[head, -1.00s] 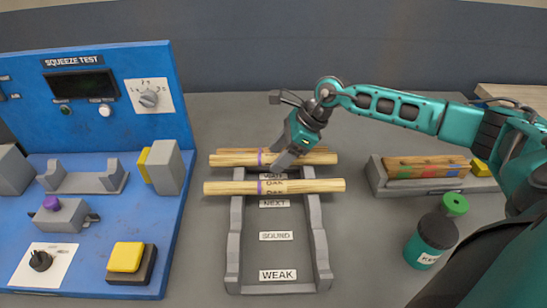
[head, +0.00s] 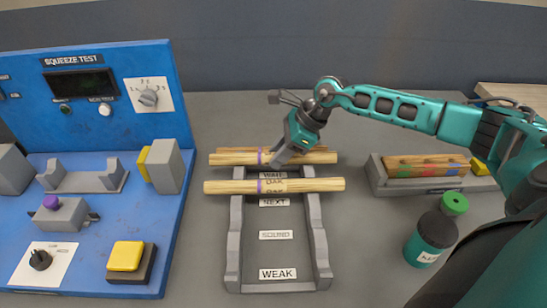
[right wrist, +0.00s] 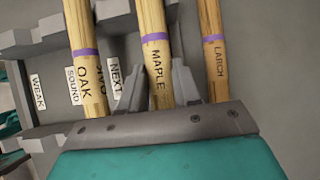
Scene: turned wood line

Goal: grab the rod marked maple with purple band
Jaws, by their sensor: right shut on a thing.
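The maple rod (right wrist: 154,57) is pale wood with a purple band and the word MAPLE. In the head view it is the middle rod (head: 232,159), lying across the grey rack. My right gripper (right wrist: 157,88) has one finger on each side of it and is shut on it; in the head view the gripper (head: 279,160) reaches it just right of the band. The oak rod (right wrist: 87,55), also purple-banded, lies nearer the front (head: 320,185). The larch rod (right wrist: 212,55) lies behind, mostly hidden in the head view. My left gripper is out of view.
The grey rack (head: 233,245) has labels including NEXT, SOUND and WEAK. A blue squeeze-test station (head: 110,135) stands left. A tray (head: 378,178) with coloured-marked wood pieces and a green-capped bottle (head: 437,236) are on the right. Grey table is clear between rack and bottle.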

